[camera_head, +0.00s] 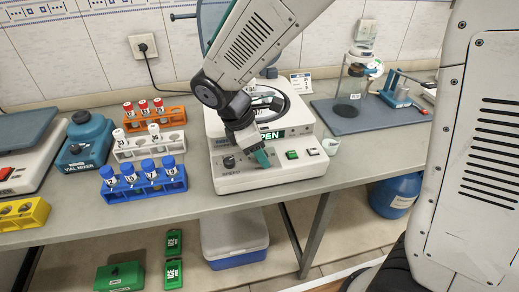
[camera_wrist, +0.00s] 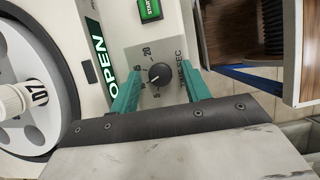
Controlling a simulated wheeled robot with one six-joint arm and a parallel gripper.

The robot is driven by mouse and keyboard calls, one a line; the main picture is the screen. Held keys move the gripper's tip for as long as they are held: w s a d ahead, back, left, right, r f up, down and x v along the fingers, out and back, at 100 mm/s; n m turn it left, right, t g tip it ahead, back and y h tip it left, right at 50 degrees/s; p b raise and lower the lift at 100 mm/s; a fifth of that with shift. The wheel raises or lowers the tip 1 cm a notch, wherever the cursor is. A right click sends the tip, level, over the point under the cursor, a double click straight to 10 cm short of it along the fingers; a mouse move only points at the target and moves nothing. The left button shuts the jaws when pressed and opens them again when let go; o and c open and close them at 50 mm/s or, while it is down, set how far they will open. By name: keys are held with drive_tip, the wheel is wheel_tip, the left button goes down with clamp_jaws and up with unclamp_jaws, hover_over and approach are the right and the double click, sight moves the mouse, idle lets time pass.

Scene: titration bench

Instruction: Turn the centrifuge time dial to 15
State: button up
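The centrifuge (camera_head: 222,184) is a white machine with a sloped front panel in the head view. Its time dial (camera_wrist: 160,74) is a small black knob on a grey plate marked TIME SEC in the wrist view, with a 20 near its upper left. A light mark shows at the knob's lower left, but the exact setting is too small to read. My gripper (camera_head: 262,158) is at the front panel and hides the dial in the head view. Its teal fingers are apart, one on each side of the knob, with visible gaps to it in the wrist view.
The speed knob (camera_head: 229,162) is left of my gripper; a green button (camera_head: 292,154) is to its right. The wrist view shows the rotor (camera_wrist: 62,110) at left. A blue tube rack (camera_head: 145,190) stands left of the centrifuge, and a glass vessel (camera_head: 350,85) stands behind right.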

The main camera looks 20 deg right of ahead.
drive_tip(key=c, duration=0.9)
drive_tip(key=shift+o, duration=0.2)
drive_tip(key=shift+m, duration=0.4)
drive_tip(key=m, duration=0.2)
drive_tip(key=m+g, duration=0.1)
drive_tip(key=shift+w+m+g+y, duration=0.15)
drive_tip(key=shift+m+g+y, duration=0.15)
drive_tip(key=shift+m, duration=0.1)
drive_tip(key=shift+w+d+m+g+y, duration=0.1)
drive_tip(key=shift+m+g+y, duration=0.2)
drive_tip(key=shift+m, duration=0.75)
drive_tip(key=shift+m+g+y, duration=0.2)
drive_tip(key=shift+m+g, duration=0.2)
drive_tip(key=shift+m, duration=0.65)
drive_tip(key=o, duration=1)
